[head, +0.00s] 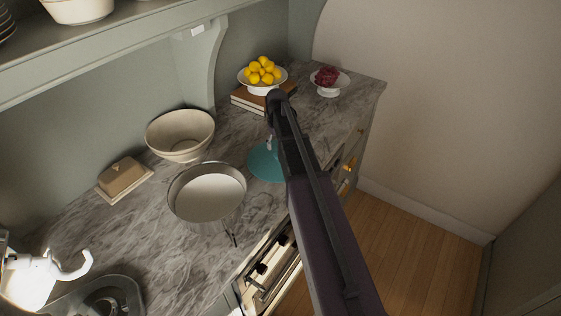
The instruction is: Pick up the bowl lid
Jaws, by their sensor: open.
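The bowl lid (262,166) is a flat teal disc on the grey marble counter, right of the large metal pan. My arm crosses in front of its right side and hides part of it. My gripper (269,143) points down over the lid, mostly hidden behind my arm. It is open. A small pale piece shows there at the lid's far edge; I cannot tell whether it is a fingertip or the lid's knob, or whether the gripper touches the lid.
A round metal pan (207,220), a cream bowl (180,138) and a covered butter dish (123,183) stand to the left. Behind are a lemon bowl (263,88) on books (246,104) and a dish of red fruit (330,90). A shelf (110,53) overhangs the counter.

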